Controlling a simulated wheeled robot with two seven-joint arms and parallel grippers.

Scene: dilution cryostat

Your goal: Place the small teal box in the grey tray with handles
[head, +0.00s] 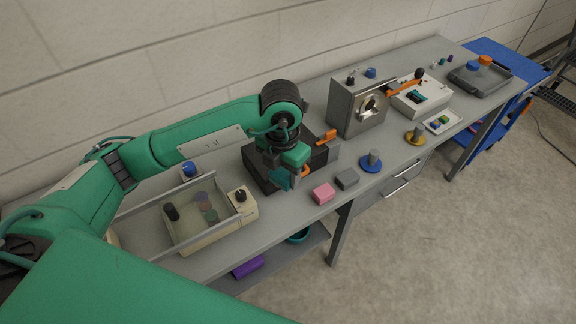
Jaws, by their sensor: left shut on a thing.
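My left gripper (287,173) reaches in from the left and points down above the middle of the bench. It is shut on the small teal box (279,182), which is partly hidden by the gripper and shows in front of a black block. Whether the box touches anything below is hard to tell. The grey tray (481,92) is far off at the right end, by the blue cart, with a blue and an orange item in it. Its handles are too small to make out. My right gripper is not in view.
A pink block (323,193) and a grey block (347,179) lie near the front edge. A grey metal box (357,106) and a white device (421,98) stand behind. A clear-walled beige unit (228,225) is at left.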

